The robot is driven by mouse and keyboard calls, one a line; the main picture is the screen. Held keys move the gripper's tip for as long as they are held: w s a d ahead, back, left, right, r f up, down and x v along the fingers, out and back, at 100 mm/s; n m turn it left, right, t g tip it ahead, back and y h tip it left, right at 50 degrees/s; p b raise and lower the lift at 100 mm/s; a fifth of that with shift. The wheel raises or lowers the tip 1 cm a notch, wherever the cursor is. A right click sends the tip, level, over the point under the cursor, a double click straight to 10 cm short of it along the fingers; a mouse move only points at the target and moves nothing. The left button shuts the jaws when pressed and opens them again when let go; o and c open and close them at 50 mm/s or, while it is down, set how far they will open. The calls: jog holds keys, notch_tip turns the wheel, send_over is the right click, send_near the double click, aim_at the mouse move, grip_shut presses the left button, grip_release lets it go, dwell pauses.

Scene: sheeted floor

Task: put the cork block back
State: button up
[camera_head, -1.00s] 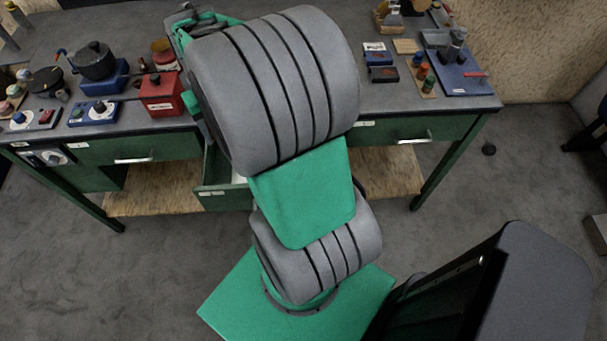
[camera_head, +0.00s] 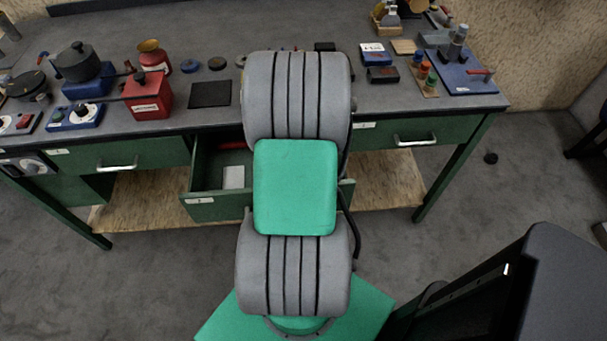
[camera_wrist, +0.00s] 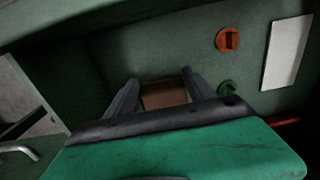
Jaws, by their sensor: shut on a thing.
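The cork block (camera_wrist: 163,95) is a brown piece between the two fingers of my gripper (camera_wrist: 160,78) in the wrist view. My gripper is shut on it and is over or inside the open green drawer; its height above the drawer floor is hard to tell. The drawer (camera_head: 200,210) is pulled out from the bench's middle in the head view, partly hidden by my arm. My arm also hides the gripper and block in that view.
On the bench, a red box (camera_head: 148,95) and a dark square mat (camera_head: 210,94) stand left of my arm.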

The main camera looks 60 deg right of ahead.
jog(key=shift+f, duration=0.6)
jog(key=shift+f, duration=0.1)
jog(key=o, duration=1.3)
notch_tip(320, 180, up, 12)
jog(key=w+a+r+n+t, duration=0.1)
jog(key=w+a+r+n, duration=0.2)
jog(key=w+a, duration=0.35)
jog(key=w+a+r+n, duration=0.3)
jog(key=a, duration=0.7)
jog(key=a+n, duration=0.1)
jog(key=a, duration=0.3)
jog(key=s+a+r+n+t, duration=0.1)
jog(key=a, duration=0.4)
jog(key=a+r+n+t, duration=0.1)
jog(key=a+n, duration=0.1)
jog(key=a, duration=0.2)
jog(key=shift+s+a+r, duration=0.1)
jog(key=shift+s+a, duration=0.2)
jog(key=shift+a, duration=0.1)
